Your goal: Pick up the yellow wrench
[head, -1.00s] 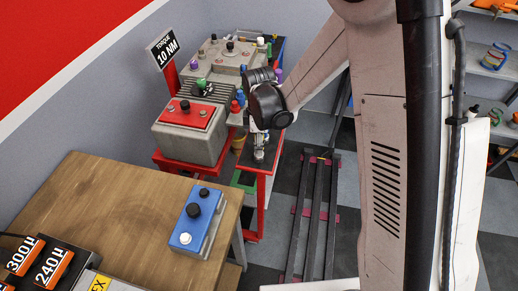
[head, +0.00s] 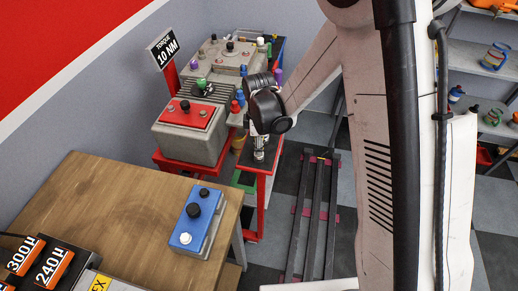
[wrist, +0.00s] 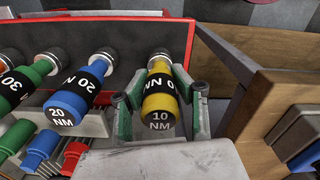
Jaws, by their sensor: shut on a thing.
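The yellow wrench (wrist: 160,98), with a black band and "10 NM" on its end, is in the middle of the wrist view. My gripper (wrist: 160,112) has its green-padded fingers on either side of it and is shut on it. The wrench still lies in line with the other wrenches at the red rack (wrist: 190,42). In the head view my gripper (head: 259,154) is at the right end of the red cart, and I cannot make out the wrench there.
Blue wrenches (wrist: 72,105) and green wrenches (wrist: 25,85) are close on the left in the wrist view. A wooden bench (head: 120,205) with a blue box (head: 195,225) stands in front. A grey machine with a red top (head: 188,115) is left of my gripper.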

